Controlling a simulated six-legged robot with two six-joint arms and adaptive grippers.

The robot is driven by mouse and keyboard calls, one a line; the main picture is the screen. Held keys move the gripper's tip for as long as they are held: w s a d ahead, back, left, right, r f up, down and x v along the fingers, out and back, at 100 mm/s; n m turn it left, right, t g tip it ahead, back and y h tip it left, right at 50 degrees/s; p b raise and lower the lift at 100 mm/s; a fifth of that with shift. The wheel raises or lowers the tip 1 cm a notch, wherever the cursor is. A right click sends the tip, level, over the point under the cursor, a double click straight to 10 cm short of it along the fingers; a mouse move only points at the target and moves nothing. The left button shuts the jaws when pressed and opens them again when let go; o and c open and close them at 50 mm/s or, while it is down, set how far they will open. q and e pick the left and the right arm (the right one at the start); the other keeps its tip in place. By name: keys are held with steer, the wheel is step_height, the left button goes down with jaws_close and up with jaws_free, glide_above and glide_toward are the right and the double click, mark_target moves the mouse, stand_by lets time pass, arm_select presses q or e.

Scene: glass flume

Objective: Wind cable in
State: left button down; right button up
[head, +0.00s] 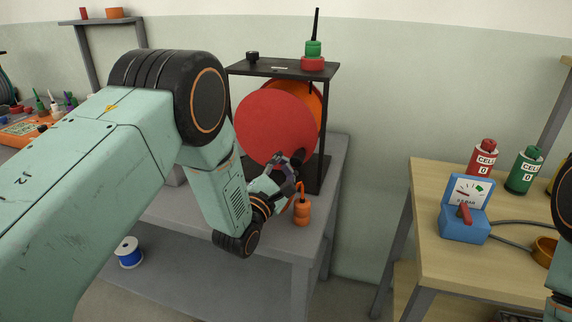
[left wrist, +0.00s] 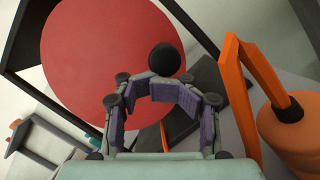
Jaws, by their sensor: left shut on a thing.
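A cable reel with a large red disc (head: 275,128) stands in a black frame (head: 285,70) on a grey bench; an orange part shows behind the disc. A round black knob (left wrist: 163,60) is in front of the disc's lower part in the left wrist view. My left gripper (head: 288,164) is at the disc's lower right edge; its fingers (left wrist: 160,88) are closed around the knob's base. An orange cylinder (head: 302,212) with a bent orange piece on top stands beside the gripper, also in the left wrist view (left wrist: 290,130). My right gripper is out of view.
Green and red pieces and a thin black rod (head: 314,48) top the frame. A wooden table (head: 435,195) at right holds a blue meter (head: 465,222) and red and green cells. A blue spool (head: 129,253) sits on the lower shelf.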

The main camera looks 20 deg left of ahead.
mark_target(297, 158)
arm_select(q)
steer(key=shift+s+d+h, duration=0.1)
steer(key=shift+d+h, duration=0.2)
steer(key=shift+d, duration=0.35)
steer(key=shift+w+d+r+p, duration=0.25)
steer(key=shift+d+p, duration=0.15)
steer(key=shift+p, duration=0.2)
steer(key=shift+r, duration=0.25)
step_height(297, 158, up, 2)
steer(key=shift+s+r+p, duration=0.1)
steer(key=shift+s+p, duration=0.05)
steer(key=shift+p, duration=0.95)
steer(key=shift+d+r+p, duration=0.2)
steer(key=shift+r+p, duration=0.25)
steer(key=shift+p, duration=0.05)
steer(key=shift+d+r+p, duration=0.2)
steer(key=shift+r+p, duration=0.25)
steer(key=shift+a+r+p, duration=0.2)
steer(key=shift+r+p, duration=0.1)
steer(key=shift+r, duration=0.15)
